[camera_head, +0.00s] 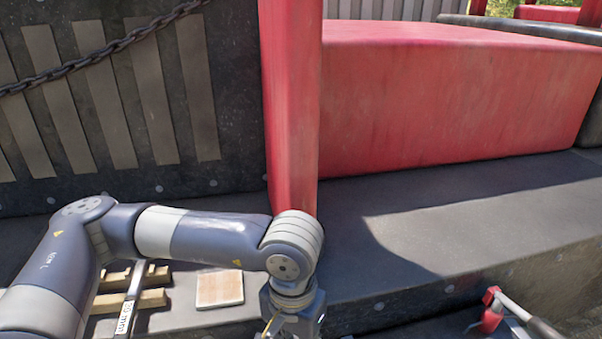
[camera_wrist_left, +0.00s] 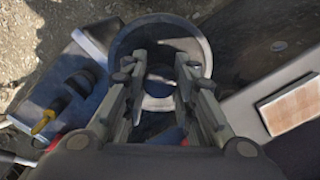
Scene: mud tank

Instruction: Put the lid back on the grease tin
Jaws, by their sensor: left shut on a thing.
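My left gripper (camera_head: 290,335) reaches down at the bottom middle of the head view, its fingers mostly cut off by the picture edge. In the left wrist view its two fingers (camera_wrist_left: 162,75) stand apart over a round grey thing with a raised rim (camera_wrist_left: 116,48). The fingers are shut on a part of it, which I take to be the lid. The fingers and shadow hide much of it. I cannot tell the tin apart from the lid here, nor whether they touch. My right gripper is in neither view.
A tan tile (camera_head: 219,288) lies on the dark ledge (camera_head: 430,220). Wooden strips (camera_head: 135,299) with a tool marked 35 mm lie left of it. A red post (camera_head: 291,100) rises behind. A red-headed tool (camera_head: 490,312) is at lower right.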

